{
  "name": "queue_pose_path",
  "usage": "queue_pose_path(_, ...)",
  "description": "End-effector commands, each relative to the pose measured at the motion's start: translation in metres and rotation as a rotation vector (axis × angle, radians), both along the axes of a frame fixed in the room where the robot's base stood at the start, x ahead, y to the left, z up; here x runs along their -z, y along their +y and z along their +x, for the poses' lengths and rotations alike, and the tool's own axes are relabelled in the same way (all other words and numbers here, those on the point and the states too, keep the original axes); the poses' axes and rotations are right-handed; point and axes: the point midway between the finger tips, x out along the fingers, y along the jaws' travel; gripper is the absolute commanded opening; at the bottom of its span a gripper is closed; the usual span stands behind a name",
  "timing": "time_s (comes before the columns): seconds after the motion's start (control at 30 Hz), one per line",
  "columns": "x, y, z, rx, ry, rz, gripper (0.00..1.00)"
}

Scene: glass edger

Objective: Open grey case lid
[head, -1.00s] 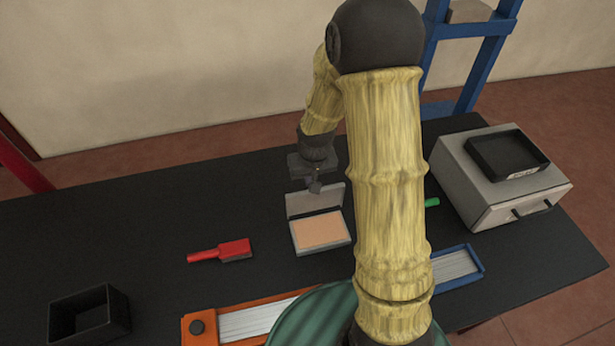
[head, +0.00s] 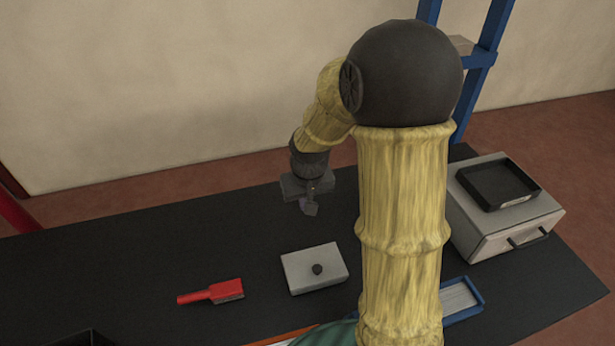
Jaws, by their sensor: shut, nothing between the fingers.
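The grey case (head: 313,278) lies on the black table, left of my arm. No inside of the case shows. My gripper (head: 309,208) is shut and empty. It hangs above the table, beyond the case in the picture and apart from the lid and its knob.
A red-handled brush (head: 212,292) lies left of the case. A blue-framed tray (head: 462,298) is right of my arm. A light grey box (head: 500,227) with a black tray (head: 497,186) on top stands at the right. The table left of my gripper is clear.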

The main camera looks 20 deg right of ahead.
Motion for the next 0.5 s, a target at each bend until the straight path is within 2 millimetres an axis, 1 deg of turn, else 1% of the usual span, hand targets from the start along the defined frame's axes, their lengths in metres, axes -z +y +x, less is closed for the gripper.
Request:
queue_pose_path(0.03, -0.01, 0.0, -0.001, 0.002, -0.007, 0.0, 0.0)
queue_pose_path(0.3, -0.061, 0.0, -0.01, 0.001, -0.007, -0.001, 0.0)
queue_pose_path(0.4, -0.079, 0.0, -0.014, -0.001, -0.006, -0.001, 0.0)
queue_pose_path(0.5, -0.094, -0.001, -0.017, 0.001, -0.005, 0.0, 0.0)
